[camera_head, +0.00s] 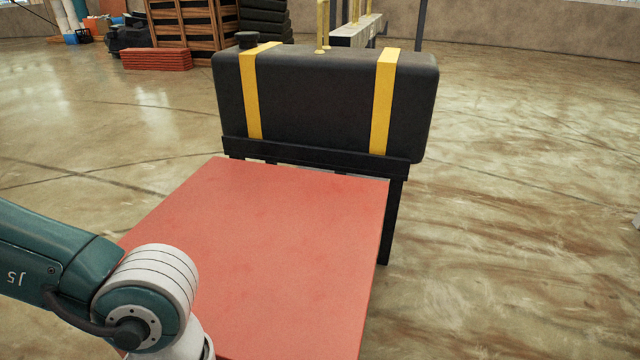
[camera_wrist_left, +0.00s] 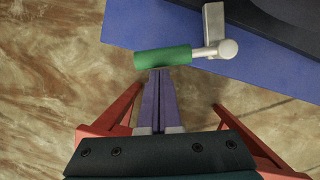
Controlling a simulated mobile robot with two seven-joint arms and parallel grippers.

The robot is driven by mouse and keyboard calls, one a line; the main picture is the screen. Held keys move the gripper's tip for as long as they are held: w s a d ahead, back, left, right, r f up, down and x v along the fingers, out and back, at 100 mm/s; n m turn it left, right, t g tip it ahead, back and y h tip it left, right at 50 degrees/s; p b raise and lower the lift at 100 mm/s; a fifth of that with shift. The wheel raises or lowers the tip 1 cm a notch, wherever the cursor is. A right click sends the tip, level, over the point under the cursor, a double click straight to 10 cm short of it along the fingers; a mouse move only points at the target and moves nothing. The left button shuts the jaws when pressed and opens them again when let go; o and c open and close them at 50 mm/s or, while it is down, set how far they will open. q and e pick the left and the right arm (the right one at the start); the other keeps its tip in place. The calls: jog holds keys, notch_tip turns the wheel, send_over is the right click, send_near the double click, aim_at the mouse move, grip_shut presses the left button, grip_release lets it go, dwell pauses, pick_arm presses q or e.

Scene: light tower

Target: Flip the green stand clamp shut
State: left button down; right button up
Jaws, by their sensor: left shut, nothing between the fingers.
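In the left wrist view, the green clamp handle (camera_wrist_left: 162,58) is a short bar lying roughly level across the picture. It joins a pale grey metal clamp part (camera_wrist_left: 226,49) at its right end, beside the edge of a blue panel (camera_wrist_left: 180,25). My left gripper (camera_wrist_left: 160,71) has its purple fingers pressed together, with nothing between them. Its tips are right at the lower edge of the green handle in the picture; I cannot tell whether they touch. The head view shows part of my left arm but neither the clamp nor a gripper. My right gripper is in neither view.
Red bars (camera_wrist_left: 112,112) flank my left gripper in the wrist view. In the head view, a red panel (camera_head: 265,250) fills the middle front. Behind it, a black tank (camera_head: 320,100) with yellow straps sits on a black frame. Open floor lies to the right.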

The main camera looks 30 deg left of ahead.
pick_arm(q)
jog(key=m, duration=0.1)
jog(key=s+d+m, duration=0.1)
jog(key=shift+d+m+y, duration=0.3)
jog(key=shift+s+d+m+g+y, duration=0.3)
jog(key=shift+s+d+m, duration=0.35)
jog(key=shift+m, duration=0.35)
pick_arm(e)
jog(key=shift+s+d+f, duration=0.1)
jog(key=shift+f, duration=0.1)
pick_arm(q)
jog(key=shift+s+a, duration=0.1)
